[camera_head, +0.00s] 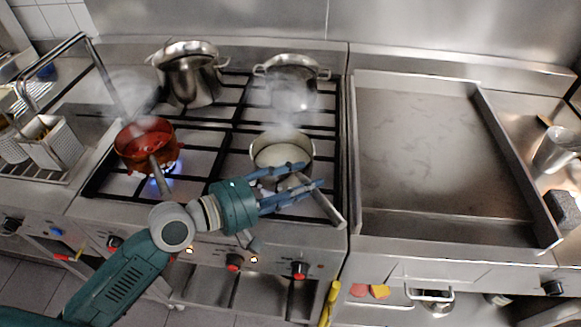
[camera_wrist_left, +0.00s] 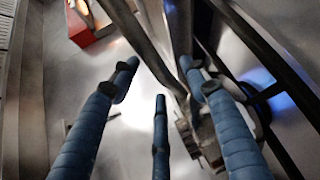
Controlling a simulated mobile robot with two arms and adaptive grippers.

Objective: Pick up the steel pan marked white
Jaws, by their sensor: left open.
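A steel pan (camera_head: 284,134) with white contents sits on the front right burner of the stove in the head view. Its long handle (camera_head: 326,208) points toward the front right. No separate white mark can be made out on it. My left gripper (camera_head: 305,176) is open over the front of the pan, its blue fingers reaching across toward the handle. The fingers hide part of the pan's front and the handle's root. In the left wrist view the open fingers (camera_wrist_left: 162,85) are close to metal bars; whether they touch the handle cannot be told. My right gripper is out of view.
A red pan (camera_head: 146,140) stands over a lit flame at the left. Two steel pots (camera_head: 188,75) (camera_head: 292,75) stand behind, one steaming. A flame's blue glow (camera_wrist_left: 270,90) shows in the left wrist view.

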